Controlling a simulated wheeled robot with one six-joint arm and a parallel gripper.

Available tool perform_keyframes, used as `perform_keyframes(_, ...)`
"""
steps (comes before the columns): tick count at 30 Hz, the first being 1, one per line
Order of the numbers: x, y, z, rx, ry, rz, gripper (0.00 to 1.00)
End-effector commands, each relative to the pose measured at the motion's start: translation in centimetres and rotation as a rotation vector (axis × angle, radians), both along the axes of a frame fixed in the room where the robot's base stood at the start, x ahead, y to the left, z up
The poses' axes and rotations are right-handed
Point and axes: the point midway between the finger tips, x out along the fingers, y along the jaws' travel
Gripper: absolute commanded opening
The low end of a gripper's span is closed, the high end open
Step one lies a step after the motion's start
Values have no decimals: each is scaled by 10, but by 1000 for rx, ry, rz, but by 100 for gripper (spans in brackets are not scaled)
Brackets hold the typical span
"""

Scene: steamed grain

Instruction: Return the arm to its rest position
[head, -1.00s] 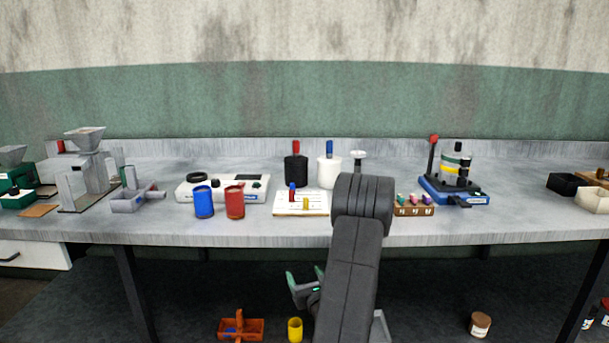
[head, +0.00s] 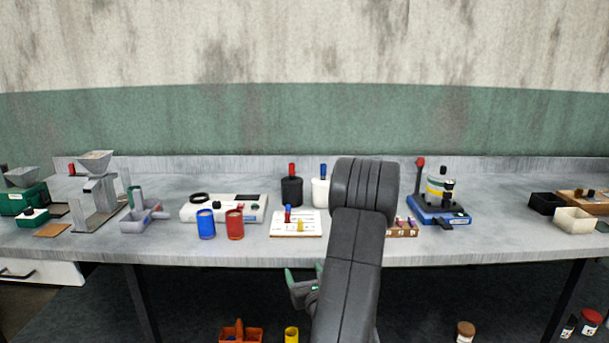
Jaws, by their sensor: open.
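My arm stands folded in the middle of the head view, in front of the bench. Its thick upper joint rises above the bench's front edge, and a long link runs down to the bottom of the picture. My gripper (head: 304,284) shows left of that link, below the bench top, with green-tipped fingers. The fingers are apart and nothing is seen between them. Part of the gripper is hidden behind the link.
The bench (head: 90,246) holds a blue cup (head: 205,225), a red cup (head: 235,225), a white board (head: 285,230), a blue-based press (head: 437,209) and a black tray (head: 545,203). An orange basket (head: 240,334) and yellow cup (head: 291,335) are below.

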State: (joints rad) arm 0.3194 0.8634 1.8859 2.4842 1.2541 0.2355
Motion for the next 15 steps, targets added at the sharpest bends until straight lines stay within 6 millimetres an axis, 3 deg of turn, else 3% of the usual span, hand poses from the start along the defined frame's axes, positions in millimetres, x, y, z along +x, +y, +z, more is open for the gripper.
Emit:
perform_keyframes(3,0,0,18,0,0,0,71)
perform_keyframes(15,0,0,51,0,0,0,71)
